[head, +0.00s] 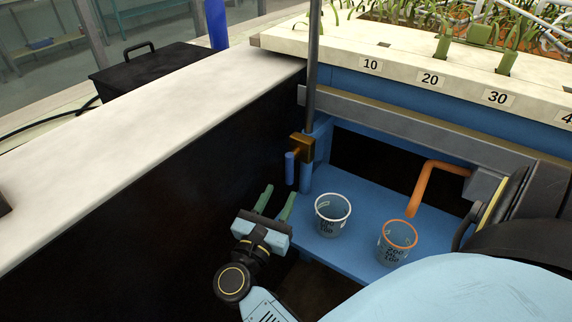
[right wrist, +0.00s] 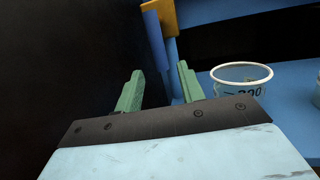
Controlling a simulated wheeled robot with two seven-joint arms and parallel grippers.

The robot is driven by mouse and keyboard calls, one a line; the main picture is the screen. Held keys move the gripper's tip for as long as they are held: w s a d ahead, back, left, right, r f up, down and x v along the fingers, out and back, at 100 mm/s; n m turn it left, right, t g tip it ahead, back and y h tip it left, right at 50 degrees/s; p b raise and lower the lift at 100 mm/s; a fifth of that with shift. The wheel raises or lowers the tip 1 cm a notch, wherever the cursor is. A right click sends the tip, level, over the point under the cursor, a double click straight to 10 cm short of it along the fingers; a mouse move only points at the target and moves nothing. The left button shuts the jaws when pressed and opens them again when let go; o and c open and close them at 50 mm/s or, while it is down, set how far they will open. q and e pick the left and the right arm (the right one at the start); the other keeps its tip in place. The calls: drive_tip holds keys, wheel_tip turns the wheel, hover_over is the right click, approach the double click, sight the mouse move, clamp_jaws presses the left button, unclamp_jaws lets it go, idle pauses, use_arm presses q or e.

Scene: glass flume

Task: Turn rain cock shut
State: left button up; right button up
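The cock has a brass-coloured body (head: 301,147) on a grey upright pipe (head: 312,75), with a short blue handle (head: 290,168) hanging down from its left side. My right gripper (head: 279,193) has two green fingers, spread apart with nothing between them. It is just below and left of the handle, apart from it. In the right wrist view the blue handle (right wrist: 155,40) and brass body (right wrist: 163,14) stand beyond the open fingertips (right wrist: 161,73), around the middle of the gap. I cannot see my left gripper.
A cup with a white rim (head: 333,214) stands close right of my right gripper on a blue shelf (head: 363,196). A cup with an orange rim (head: 398,241) stands under an orange bent pipe (head: 432,180). A dark wall (head: 190,195) runs along the left.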

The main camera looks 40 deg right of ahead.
use_arm(q)
drive_tip(key=shift+w+a+f, duration=0.1)
drive_tip(key=shift+w+f, duration=0.15)
drive_tip(key=shift+f, duration=0.05)
use_arm(e)
drive_tip(key=v, duration=0.7)
use_arm(q)
drive_tip(key=shift+s, duration=0.15)
